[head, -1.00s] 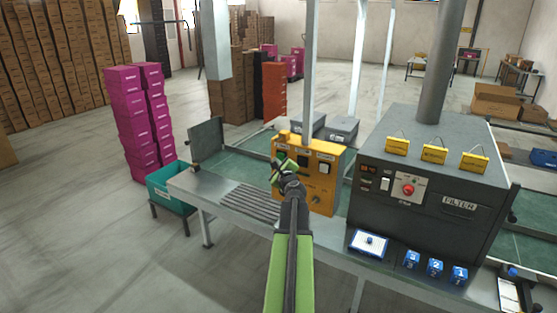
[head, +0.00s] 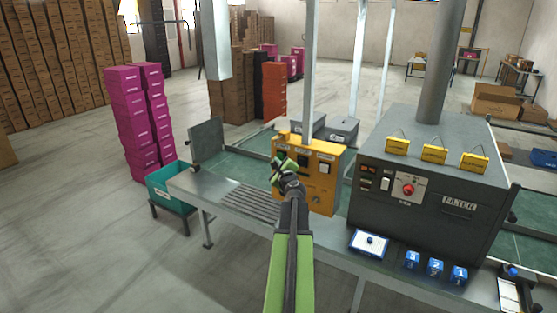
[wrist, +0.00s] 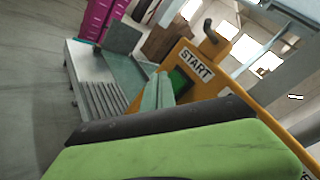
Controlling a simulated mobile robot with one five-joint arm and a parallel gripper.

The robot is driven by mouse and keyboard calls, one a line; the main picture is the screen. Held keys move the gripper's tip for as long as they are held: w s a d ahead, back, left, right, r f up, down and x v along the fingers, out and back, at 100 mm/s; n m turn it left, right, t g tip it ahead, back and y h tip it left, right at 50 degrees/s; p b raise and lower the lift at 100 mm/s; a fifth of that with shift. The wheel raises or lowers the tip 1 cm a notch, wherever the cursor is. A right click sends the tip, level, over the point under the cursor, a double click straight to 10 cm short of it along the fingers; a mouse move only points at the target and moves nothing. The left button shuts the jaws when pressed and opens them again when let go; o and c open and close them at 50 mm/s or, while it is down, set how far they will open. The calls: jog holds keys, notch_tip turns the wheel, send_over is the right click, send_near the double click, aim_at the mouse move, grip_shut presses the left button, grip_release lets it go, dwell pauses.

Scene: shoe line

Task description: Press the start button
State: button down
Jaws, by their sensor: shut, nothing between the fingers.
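The yellow control box (head: 325,190) stands on the line's metal bench, with several controls on its front. In the wrist view, a START label (wrist: 197,65) is on the yellow panel, and the green start button (wrist: 180,83) shows just below it, partly hidden by my fingers. My gripper (head: 279,164) is shut and empty, at the left part of the box's front. In the wrist view its fingertips (wrist: 160,85) overlap the button's left edge. I cannot tell whether they touch it. In the head view my gripper hides the button.
The grey filter machine (head: 430,195) with a red knob stands right of the box. A slatted metal bench (head: 240,200) lies in front, left of my arm. A teal bin (head: 172,188) and stacked magenta boxes (head: 138,115) stand further left. The floor at left is clear.

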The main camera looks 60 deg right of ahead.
jog(key=shift+d, duration=0.45)
